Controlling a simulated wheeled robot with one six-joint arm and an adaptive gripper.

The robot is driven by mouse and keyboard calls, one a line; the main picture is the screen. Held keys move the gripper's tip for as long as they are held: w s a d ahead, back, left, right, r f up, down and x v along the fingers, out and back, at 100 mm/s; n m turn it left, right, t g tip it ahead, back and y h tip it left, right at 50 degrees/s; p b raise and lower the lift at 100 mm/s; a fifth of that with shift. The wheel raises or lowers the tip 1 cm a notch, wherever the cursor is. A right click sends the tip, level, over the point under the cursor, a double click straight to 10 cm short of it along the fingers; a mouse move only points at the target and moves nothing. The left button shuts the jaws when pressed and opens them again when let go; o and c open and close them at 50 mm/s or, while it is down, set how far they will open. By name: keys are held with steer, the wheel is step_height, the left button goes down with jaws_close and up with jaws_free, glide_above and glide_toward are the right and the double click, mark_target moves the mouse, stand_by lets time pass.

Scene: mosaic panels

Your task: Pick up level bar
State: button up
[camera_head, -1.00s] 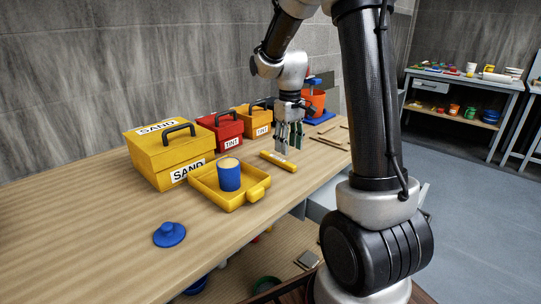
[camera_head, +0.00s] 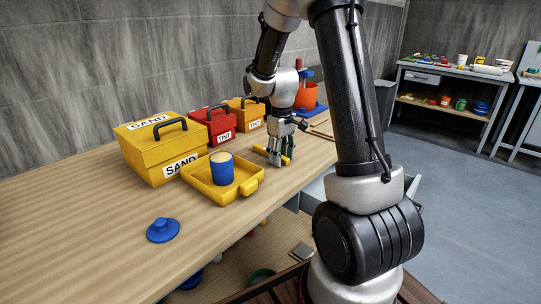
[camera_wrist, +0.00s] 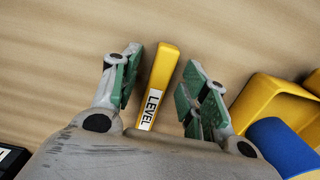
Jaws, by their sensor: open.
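The level bar (camera_wrist: 162,75) is a yellow bar with a white "LEVEL" label, lying on the wooden table. In the wrist view it lies lengthwise between the two green-padded fingers of my gripper (camera_wrist: 158,92), with a gap on each side. My gripper is open. In the head view my gripper (camera_head: 279,158) is down at the table over the level bar (camera_head: 287,160), and its fingers hide part of the bar. I cannot tell the exact height of the fingertips above the table.
A yellow tray (camera_head: 246,187) holding a blue cup (camera_head: 222,170) stands close beside the bar. Behind are a yellow SAND box (camera_head: 148,158), a red TINT box (camera_head: 222,128) and an orange TINT box (camera_head: 250,112). A blue lid (camera_head: 162,231) lies at the front. The table's left part is clear.

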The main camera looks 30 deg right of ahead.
jaws_close()
